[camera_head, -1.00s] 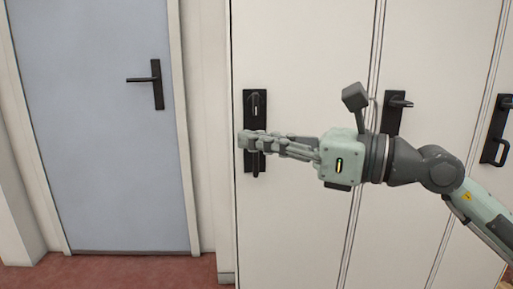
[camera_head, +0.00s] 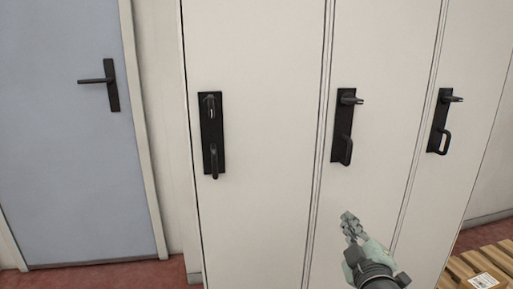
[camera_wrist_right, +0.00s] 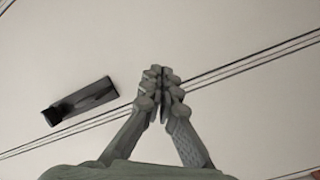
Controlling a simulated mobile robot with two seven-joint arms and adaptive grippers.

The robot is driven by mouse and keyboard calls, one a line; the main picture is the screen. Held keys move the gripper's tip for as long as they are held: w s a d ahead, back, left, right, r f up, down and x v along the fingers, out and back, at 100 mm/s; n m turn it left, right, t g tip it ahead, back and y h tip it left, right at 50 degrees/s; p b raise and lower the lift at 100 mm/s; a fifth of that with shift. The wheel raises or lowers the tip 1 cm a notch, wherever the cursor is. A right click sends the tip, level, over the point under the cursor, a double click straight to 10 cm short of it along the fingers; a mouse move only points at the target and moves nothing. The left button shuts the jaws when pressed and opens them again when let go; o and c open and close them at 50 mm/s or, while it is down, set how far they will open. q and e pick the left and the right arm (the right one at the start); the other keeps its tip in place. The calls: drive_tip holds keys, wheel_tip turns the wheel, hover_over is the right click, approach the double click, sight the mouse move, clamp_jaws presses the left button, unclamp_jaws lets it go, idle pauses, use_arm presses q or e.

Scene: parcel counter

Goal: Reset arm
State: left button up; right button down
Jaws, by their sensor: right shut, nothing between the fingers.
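My right gripper (camera_head: 349,218) is low in the head view, in front of the middle locker door and below its handle. It is shut and empty. In the right wrist view its fingertips (camera_wrist_right: 160,72) meet at the middle, with pale locker doors and seam lines behind them. A black handle plate (camera_wrist_right: 82,100) shows to the left of the fingers, apart from them. My left gripper is in neither view.
Three tall white locker doors carry black handle plates: left (camera_head: 212,133), middle (camera_head: 343,127) and right (camera_head: 439,122). All look closed. A blue-grey door (camera_head: 60,150) with a lever handle stands at the left. A wooden pallet (camera_head: 470,268) with a label lies at the lower right.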

drive_tip(key=s+d+f+m+g+h, duration=0.1)
drive_tip(key=s+d+f+m+g, duration=0.2)
drive_tip(key=f, duration=0.5)
drive_tip(key=s+d+f+m+g, duration=0.1)
drive_tip(key=s+f+g, duration=0.2)
drive_tip(key=s+f, duration=0.3)
drive_tip(key=s+d+f+m+g+h, duration=0.1)
drive_tip(key=s+d+f+m+g, duration=0.2)
drive_tip(key=f, duration=0.6)
use_arm(q)
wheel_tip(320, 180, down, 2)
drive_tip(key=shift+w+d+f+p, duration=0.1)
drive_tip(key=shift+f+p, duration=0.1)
drive_tip(key=shift+p, duration=0.2)
use_arm(e)
drive_tip(key=s+f+g, duration=0.3)
drive_tip(key=s+f, duration=0.3)
drive_tip(key=s, duration=0.3)
drive_tip(key=s+a+f+m+g+y, duration=0.1)
drive_tip(key=s+f+g, duration=0.2)
drive_tip(key=s+f, duration=0.3)
drive_tip(key=s, duration=0.3)
drive_tip(key=shift+a+y, duration=0.15)
drive_tip(key=shift+y, duration=0.15)
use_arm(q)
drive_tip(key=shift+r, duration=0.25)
use_arm(e)
drive_tip(key=shift+w, duration=0.1)
